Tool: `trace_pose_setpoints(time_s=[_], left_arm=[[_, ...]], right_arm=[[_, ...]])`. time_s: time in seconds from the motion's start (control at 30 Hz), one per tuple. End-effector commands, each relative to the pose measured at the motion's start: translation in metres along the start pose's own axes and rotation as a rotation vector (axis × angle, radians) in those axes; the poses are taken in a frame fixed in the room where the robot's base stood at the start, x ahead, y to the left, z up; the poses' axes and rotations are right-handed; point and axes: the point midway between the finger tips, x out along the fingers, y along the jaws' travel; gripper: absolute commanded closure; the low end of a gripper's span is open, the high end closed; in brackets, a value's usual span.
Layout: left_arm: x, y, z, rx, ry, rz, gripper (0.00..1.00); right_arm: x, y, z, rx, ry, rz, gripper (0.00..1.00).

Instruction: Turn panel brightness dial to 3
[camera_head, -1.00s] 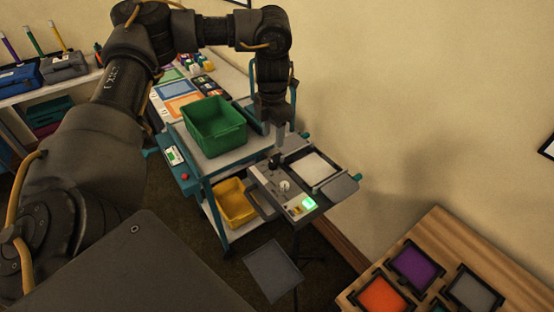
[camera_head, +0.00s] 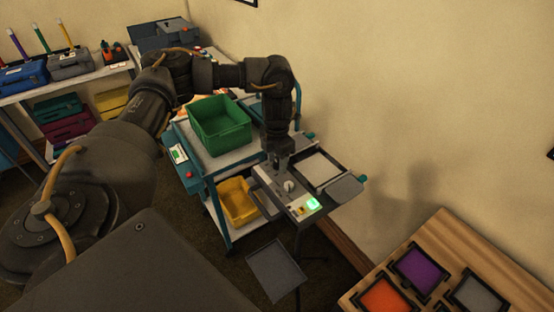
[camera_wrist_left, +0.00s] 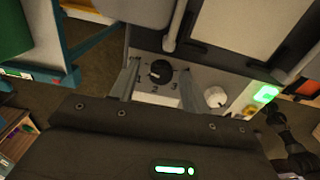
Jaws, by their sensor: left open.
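The grey control panel (camera_head: 270,184) stands beside the cart, with a white knob (camera_head: 289,186) and a lit green display (camera_head: 312,204). My left gripper (camera_head: 279,164) points down over the panel's far end. In the left wrist view, a black dial (camera_wrist_left: 160,72) with a pale mark lies between the open fingers of the left gripper (camera_wrist_left: 159,69), with gaps showing on both sides. The white knob (camera_wrist_left: 215,97) and green display (camera_wrist_left: 265,94) are to the right of the fingers. The gripper hides the black dial in the head view. My right gripper is out of view.
A framed pale screen (camera_head: 318,169) adjoins the panel. A green bin (camera_head: 220,124) stands on the cart beside it, and a yellow bin (camera_head: 238,203) is below. A wooden table (camera_head: 455,238) with coloured framed squares is at lower right.

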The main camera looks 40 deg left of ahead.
Motion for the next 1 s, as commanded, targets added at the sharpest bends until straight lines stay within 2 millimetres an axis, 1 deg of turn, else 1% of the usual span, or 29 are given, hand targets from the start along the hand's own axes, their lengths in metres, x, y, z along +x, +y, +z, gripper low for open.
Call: trace_pose_setpoints(time_s=[0.07, 0.1, 0.4, 0.43, 0.63, 0.77, 1.0], left_arm=[[0.0, 0.0, 0.0, 0.0, 0.0, 0.0, 0.53], [0.0, 0.0, 0.0, 0.0, 0.0, 0.0, 0.56], [0.0, 0.0, 0.0, 0.0, 0.0, 0.0, 0.95], [0.0, 0.0, 0.0, 0.0, 0.0, 0.0, 0.98], [-0.001, 0.0, 0.0, -0.013, 0.0, 0.0, 0.98], [-0.002, 0.0, 0.0, -0.053, 0.001, 0.0, 0.98], [-0.004, 0.0, 0.0, -0.211, 0.001, 0.0, 0.98]], right_arm=[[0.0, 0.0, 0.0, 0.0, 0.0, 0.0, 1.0], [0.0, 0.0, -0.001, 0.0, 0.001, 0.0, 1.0], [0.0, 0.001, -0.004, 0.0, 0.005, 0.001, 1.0], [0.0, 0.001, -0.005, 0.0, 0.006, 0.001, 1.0], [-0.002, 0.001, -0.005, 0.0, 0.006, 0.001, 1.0], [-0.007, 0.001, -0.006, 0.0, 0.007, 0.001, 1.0], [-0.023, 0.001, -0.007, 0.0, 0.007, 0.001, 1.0]])
